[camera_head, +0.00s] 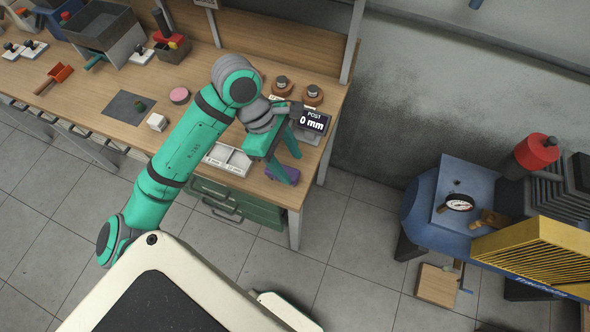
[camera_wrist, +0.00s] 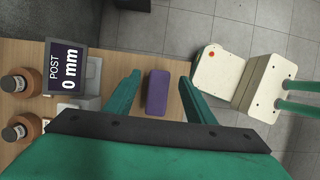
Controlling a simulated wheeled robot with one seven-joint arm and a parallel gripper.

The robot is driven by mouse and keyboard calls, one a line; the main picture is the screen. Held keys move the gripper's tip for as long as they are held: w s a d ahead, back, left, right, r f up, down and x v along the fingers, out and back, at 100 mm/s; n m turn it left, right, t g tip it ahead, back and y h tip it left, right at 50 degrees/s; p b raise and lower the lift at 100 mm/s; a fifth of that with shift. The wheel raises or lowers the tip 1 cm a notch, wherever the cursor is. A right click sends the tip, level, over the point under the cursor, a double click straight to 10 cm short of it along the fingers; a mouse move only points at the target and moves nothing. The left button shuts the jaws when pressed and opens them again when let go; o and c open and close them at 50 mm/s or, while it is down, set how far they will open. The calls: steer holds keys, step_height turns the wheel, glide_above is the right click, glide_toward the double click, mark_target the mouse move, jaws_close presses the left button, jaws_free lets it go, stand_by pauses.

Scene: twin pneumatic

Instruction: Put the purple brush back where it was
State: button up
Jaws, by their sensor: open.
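The purple brush (camera_wrist: 157,92) lies on the wooden bench top near its end, in the wrist view between my two open fingers and apart from both. In the head view the brush (camera_head: 291,176) shows partly beside my fingers at the bench's front right corner. My gripper (camera_wrist: 160,82) is open and empty, reaching toward the brush. In the head view my gripper (camera_head: 287,168) hangs over that corner, and my arm hides part of the bench.
A display reading "POST 0 mm" (camera_head: 313,122) stands behind the brush, with two brown round-based items (camera_head: 312,95) nearby. A white divided tray (camera_head: 228,160) sits left of my gripper. A grey mat (camera_head: 125,104) lies farther left. A blue compressor (camera_head: 440,210) stands on the right across open floor.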

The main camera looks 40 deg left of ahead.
steer(key=v, duration=0.6)
steer(key=shift+f, duration=0.1)
